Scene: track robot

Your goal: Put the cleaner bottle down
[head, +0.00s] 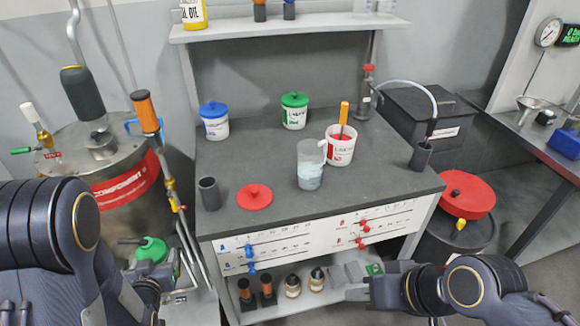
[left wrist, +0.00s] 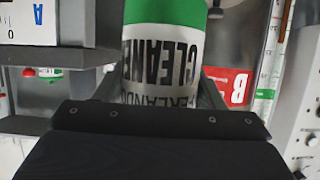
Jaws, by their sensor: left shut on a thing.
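The cleaner bottle (head: 152,250) has a green top and shows at the lower left of the head view, left of the workbench. In the left wrist view the bottle (left wrist: 165,45) fills the upper middle, with a green band and a white label with large dark letters. My left gripper (head: 160,275) is shut on it, with a finger on each side. The bottle's base is hidden in both views. My right gripper (head: 352,282) is in front of the bench's lower shelf at the right; its finger gap is unclear.
The dark workbench top (head: 262,165) carries a red lid (head: 254,197), a grey cup (head: 209,193), a clear beaker (head: 311,165) and several lidded tubs. A steel drum (head: 90,160) with a red label stands at the left. The bench's front middle is clear.

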